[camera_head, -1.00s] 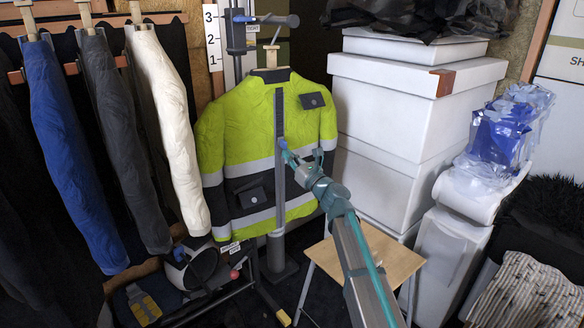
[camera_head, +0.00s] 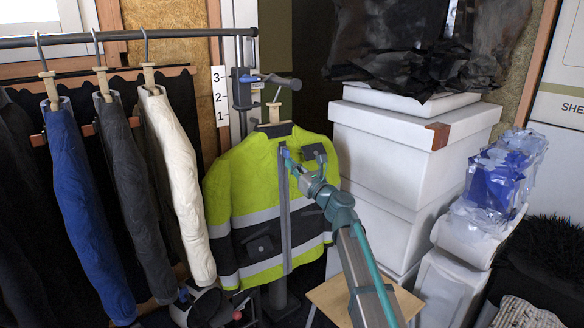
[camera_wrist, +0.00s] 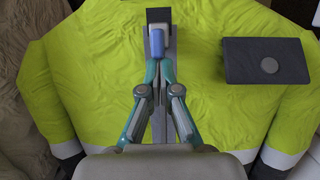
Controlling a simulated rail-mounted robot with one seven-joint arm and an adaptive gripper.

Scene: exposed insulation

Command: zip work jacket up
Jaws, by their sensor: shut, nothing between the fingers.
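The work jacket (camera_head: 254,182) is yellow-green with dark panels and grey bands, and hangs upright facing me. A grey zip strip (camera_head: 285,222) runs down its front; it shows in the wrist view (camera_wrist: 172,60) too. A small blue zip pull (camera_wrist: 158,43) sits near the top of the strip, just below a dark square end. My gripper (camera_wrist: 152,72) is shut and empty, its fingertips together right under the pull. Whether they touch it I cannot tell. In the head view my gripper (camera_head: 289,163) points at the upper strip.
Blue, grey and white garments (camera_head: 188,180) hang on a rail (camera_head: 120,38) at the left. White boxes (camera_head: 385,150) are stacked close on the right. A small wooden table (camera_head: 330,298) stands under my arm. A dark-flapped chest pocket (camera_wrist: 266,61) lies right of the strip.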

